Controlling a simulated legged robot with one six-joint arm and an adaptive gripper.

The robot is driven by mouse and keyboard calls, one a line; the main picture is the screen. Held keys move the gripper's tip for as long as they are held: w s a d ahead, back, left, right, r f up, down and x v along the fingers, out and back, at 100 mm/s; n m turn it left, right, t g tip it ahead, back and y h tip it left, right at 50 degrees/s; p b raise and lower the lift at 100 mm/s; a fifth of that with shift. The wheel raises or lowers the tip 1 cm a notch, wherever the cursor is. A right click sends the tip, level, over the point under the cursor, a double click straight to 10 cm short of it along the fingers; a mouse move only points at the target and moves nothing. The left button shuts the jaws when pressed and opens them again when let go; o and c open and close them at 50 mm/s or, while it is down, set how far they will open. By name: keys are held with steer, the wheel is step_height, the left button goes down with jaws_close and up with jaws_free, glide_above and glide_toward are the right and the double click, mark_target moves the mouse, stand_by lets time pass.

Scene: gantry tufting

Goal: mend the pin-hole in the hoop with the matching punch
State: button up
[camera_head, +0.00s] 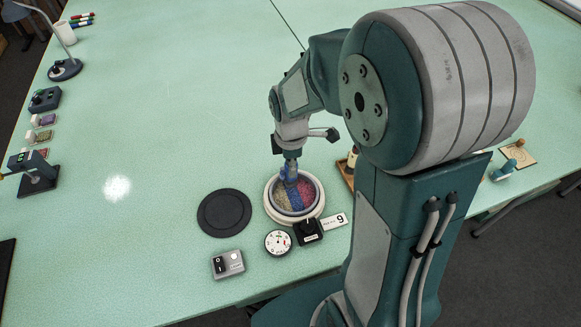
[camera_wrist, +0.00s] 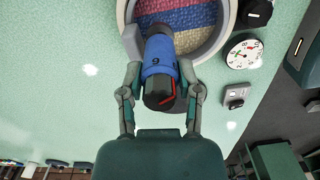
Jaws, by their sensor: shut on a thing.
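The hoop (camera_head: 318,203) is a pale round ring near the table's front edge, holding tufted fabric in beige, blue and red sections. Its rim (camera_wrist: 228,35) also shows at the top of the wrist view. My gripper (camera_head: 291,160) is shut on a blue punch (camera_head: 291,175) with a dark end, directly over the hoop. In the wrist view the punch (camera_wrist: 163,58) sits between both fingers of my gripper (camera_wrist: 162,82), its far end over the fabric. A single digit, 6 or 9, is marked on it. I cannot tell whether its tip touches the fabric. The pin-hole is not visible.
Beside the hoop are a black disc (camera_head: 224,213), a round dial (camera_head: 278,242), a switch box (camera_head: 228,264), a small black device (camera_head: 308,232) and a numbered card (camera_head: 340,220). A lamp (camera_head: 65,69) and small devices line the left edge. The table's middle is clear.

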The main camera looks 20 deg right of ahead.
steer(key=shift+r, duration=1.9)
